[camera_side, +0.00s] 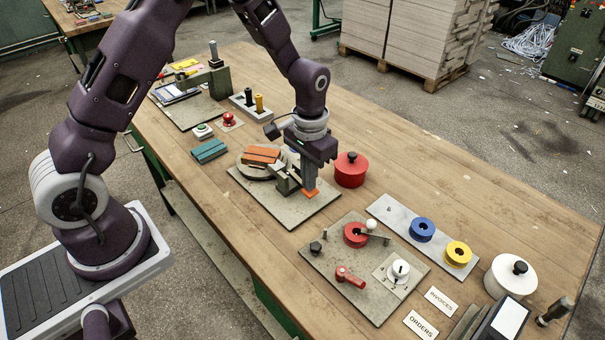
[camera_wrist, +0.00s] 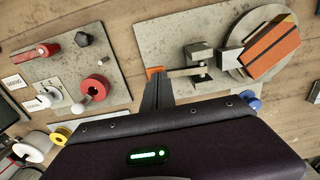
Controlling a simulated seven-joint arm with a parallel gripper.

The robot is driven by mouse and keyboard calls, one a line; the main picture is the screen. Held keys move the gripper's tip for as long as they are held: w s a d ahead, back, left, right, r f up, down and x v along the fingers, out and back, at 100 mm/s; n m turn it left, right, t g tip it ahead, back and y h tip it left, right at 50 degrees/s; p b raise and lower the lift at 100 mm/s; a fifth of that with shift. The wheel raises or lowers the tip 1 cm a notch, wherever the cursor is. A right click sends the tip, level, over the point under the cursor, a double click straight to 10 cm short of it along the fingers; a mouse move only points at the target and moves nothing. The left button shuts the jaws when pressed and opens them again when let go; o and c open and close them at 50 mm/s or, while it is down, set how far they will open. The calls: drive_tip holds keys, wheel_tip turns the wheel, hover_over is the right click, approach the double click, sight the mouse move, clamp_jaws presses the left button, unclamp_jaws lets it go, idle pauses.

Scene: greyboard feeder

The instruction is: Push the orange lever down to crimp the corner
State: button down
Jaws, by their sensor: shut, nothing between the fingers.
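The orange lever end (camera_side: 311,194) is a small flat pad on a grey arm. It also shows in the wrist view (camera_wrist: 154,71), where the lever arm runs right to a grey bracket (camera_wrist: 200,62). Beyond the bracket, an orange block with dark stripes (camera_side: 262,155) lies on a round grey turntable (camera_wrist: 238,30). My gripper (camera_side: 309,188) is shut and empty, pointing down with its fingertips right at the orange pad. In the wrist view the fingers (camera_wrist: 157,80) partly cover the pad. I cannot tell whether they touch it.
A red lidded pot (camera_side: 351,170) stands close to the right of my gripper. In front right is a plate (camera_side: 330,262) with a red ring, a red handle and a white dial. Teal blocks (camera_side: 209,151) lie left of the turntable. Bare table lies beyond the red pot.

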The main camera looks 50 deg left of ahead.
drive_tip(key=shift+f, duration=0.15)
drive_tip(key=s+r+t, duration=0.1)
drive_tip(key=s+r, duration=0.3)
drive_tip(key=r, duration=0.7)
drive_tip(key=s+r+t, duration=0.1)
drive_tip(key=s+r, duration=0.4)
drive_tip(key=r, duration=0.6)
drive_tip(key=s+r+t, duration=0.2)
drive_tip(key=s+t, duration=0.1)
drive_tip(key=s, duration=1.2)
drive_tip(key=shift+s+r+t, duration=0.2)
drive_tip(key=shift+r+t, duration=0.1)
drive_tip(key=shift+r, duration=0.05)
drive_tip(key=c, duration=2.1)
unclamp_jaws()
drive_tip(key=shift+d, duration=0.1)
